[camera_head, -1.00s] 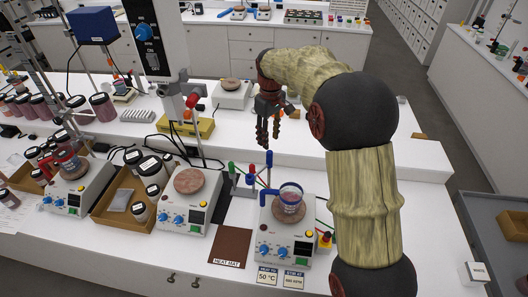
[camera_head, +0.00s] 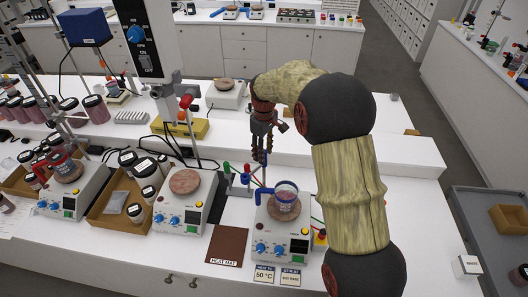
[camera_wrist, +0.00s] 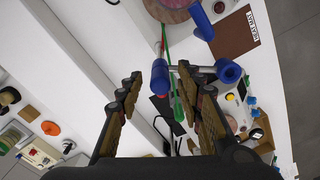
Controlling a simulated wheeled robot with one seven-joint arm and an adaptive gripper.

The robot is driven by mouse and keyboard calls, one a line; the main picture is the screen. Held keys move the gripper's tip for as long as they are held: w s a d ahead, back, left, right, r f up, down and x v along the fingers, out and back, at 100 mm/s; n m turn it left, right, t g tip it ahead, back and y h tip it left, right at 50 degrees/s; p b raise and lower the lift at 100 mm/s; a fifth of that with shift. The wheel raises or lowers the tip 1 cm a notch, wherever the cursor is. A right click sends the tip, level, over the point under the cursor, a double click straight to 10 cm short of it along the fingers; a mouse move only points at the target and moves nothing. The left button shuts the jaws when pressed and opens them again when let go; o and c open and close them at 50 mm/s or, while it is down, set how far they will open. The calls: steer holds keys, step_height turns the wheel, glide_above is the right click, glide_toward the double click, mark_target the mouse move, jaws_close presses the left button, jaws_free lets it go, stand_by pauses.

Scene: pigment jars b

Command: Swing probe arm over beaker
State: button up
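A clear beaker (camera_head: 285,195) with pinkish contents stands on the round top of the right hot plate (camera_head: 285,235). My gripper (camera_head: 262,150) points down just above that upright, apart from the beaker. In the wrist view my gripper (camera_wrist: 160,88) is open, with a blue cylindrical end (camera_wrist: 160,77) showing between the fingertips. A grey rod links it to another blue cylinder (camera_wrist: 228,71). Contact cannot be told.
A dark red heat mat (camera_head: 227,245) lies left of the hot plate. Two more hot plates stand further left, the nearer one (camera_head: 183,215) beside a brown tray (camera_head: 110,218) with jars. A raised shelf (camera_head: 340,155) runs behind.

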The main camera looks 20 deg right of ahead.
jaws_close()
stand_by(0.5)
stand_by(0.4)
